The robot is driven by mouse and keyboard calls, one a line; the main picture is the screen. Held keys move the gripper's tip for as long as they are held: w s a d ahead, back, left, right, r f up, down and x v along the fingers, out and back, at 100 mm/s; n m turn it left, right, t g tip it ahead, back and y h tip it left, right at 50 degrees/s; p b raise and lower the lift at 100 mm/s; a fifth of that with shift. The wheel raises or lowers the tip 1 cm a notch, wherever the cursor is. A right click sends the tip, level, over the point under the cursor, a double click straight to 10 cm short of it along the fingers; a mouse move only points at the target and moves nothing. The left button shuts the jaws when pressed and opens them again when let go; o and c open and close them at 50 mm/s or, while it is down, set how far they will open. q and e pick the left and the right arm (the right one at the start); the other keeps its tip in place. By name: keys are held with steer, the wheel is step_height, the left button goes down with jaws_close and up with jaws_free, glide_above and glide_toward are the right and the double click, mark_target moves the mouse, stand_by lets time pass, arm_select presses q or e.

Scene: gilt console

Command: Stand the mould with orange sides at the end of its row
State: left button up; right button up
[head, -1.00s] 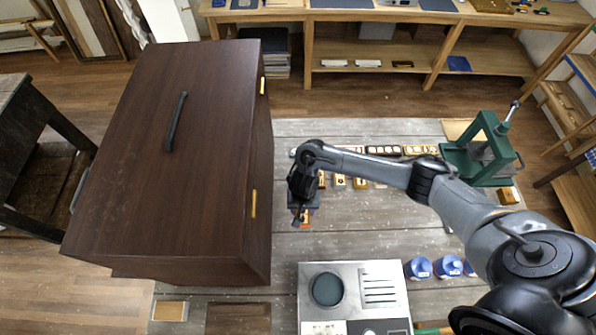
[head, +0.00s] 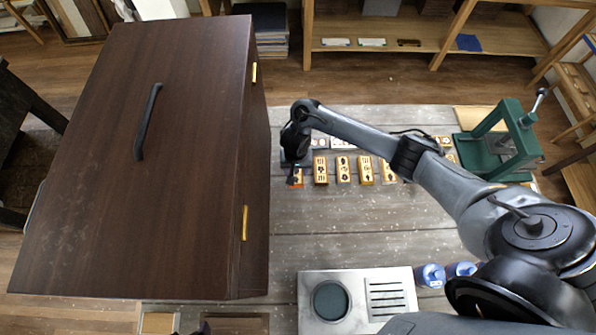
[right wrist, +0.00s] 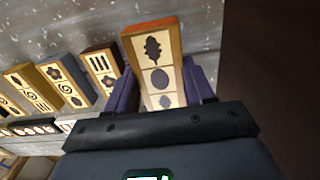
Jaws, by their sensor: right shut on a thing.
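My right gripper (head: 296,170) is shut on the mould with orange sides (head: 297,182), at the left end of the row in the head view. In the right wrist view the mould (right wrist: 155,62) sits between the two purple fingers, its carved face with leaf and oval shapes showing. The row's nearest mould, with dark brown sides (right wrist: 101,66), stands beside it with a gap; it also shows in the head view (head: 320,170). I cannot tell whether the held mould touches the table. Small dark tips at the bottom edge of the head view may be my left gripper (head: 192,328).
A tall dark brown cabinet (head: 130,200) stands close to the left of the held mould. A green press (head: 505,140) is at the right. A steel appliance (head: 348,300) and blue containers (head: 430,275) stand in front. The grey tabletop (head: 350,230) between is clear.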

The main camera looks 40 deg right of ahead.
steer(key=shift+w+d+f+b, duration=0.75)
steer(key=shift+w+d+f, duration=0.15)
steer(key=shift+d, duration=0.25)
step_height(320, 180, down, 3)
steer(key=shift+r+b, duration=0.2)
steer(key=shift+b, duration=0.8)
steer(key=shift+f, duration=0.65)
steer(key=o, duration=1.1)
steer(key=shift+f, duration=0.15)
